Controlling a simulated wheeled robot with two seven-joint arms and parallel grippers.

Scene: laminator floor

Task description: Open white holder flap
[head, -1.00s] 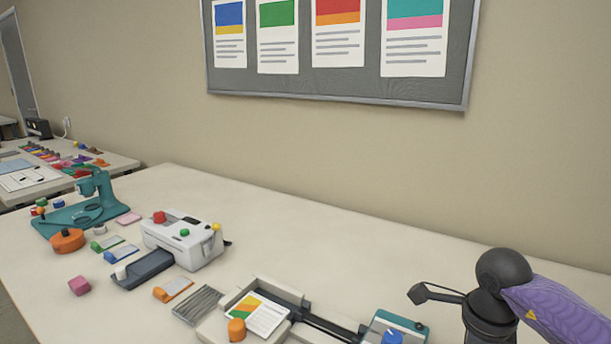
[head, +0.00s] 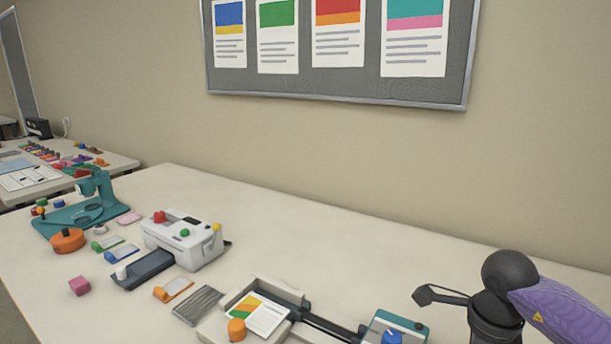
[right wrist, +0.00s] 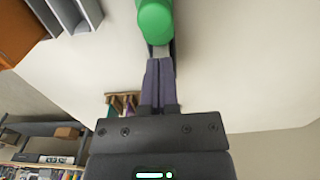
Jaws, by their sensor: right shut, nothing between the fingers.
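I cannot surely tell which thing is the white holder. In the head view, a small white-knobbed piece (head: 100,229) lies on the table at the left, and a dark tray (head: 145,271) with a white knob (head: 121,272) stands in front of the white machine (head: 184,240). No raised flap is clear. In the right wrist view my right gripper (right wrist: 160,64) is shut and empty, its fingers together. A green rounded cylinder (right wrist: 156,20) is just beyond the fingertips; I cannot tell whether they touch. My left gripper is not in view.
Small holders with green (head: 97,245), blue (head: 110,257) and orange (head: 159,293) knobs lie nearby. A teal press (head: 95,195) stands left. A trimmer-like tray (head: 216,329) with an orange knob and a teal-topped box (head: 399,322) are in front. The table's back is clear.

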